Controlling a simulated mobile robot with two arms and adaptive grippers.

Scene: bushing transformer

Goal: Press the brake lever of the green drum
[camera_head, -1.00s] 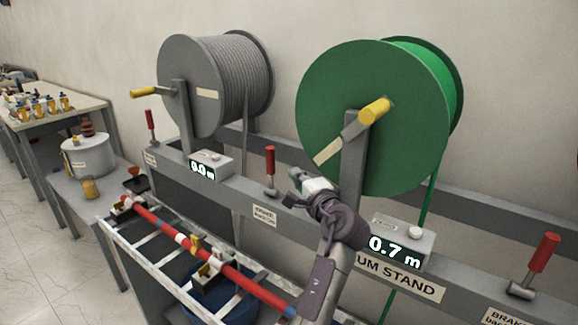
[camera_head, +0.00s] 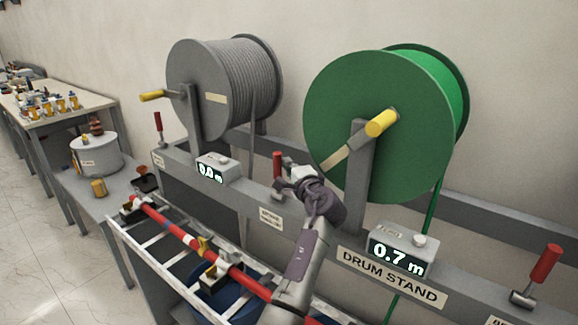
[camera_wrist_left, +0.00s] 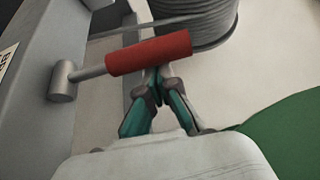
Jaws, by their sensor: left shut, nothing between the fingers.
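The green drum (camera_head: 375,135) stands on the drum stand at right, with a yellow crank handle (camera_head: 382,123). A red-handled lever (camera_head: 277,163) rises from the stand rail between the two drums. My left gripper (camera_head: 283,183) is beside this lever and partly covers its base. In the left wrist view the red handle (camera_wrist_left: 148,52) lies across the view just beyond the shut fingertips (camera_wrist_left: 157,72). They are at or very near the handle; contact cannot be told. Another red lever (camera_head: 545,264) stands at the far right. My right gripper is not in view.
A grey drum (camera_head: 205,95) stands at left, with a red lever (camera_head: 158,125) near it. Displays read 0.0 m (camera_head: 211,172) and 0.7 m (camera_head: 401,257). A ladder-like rack with a red rod (camera_head: 185,238) runs in front of the stand.

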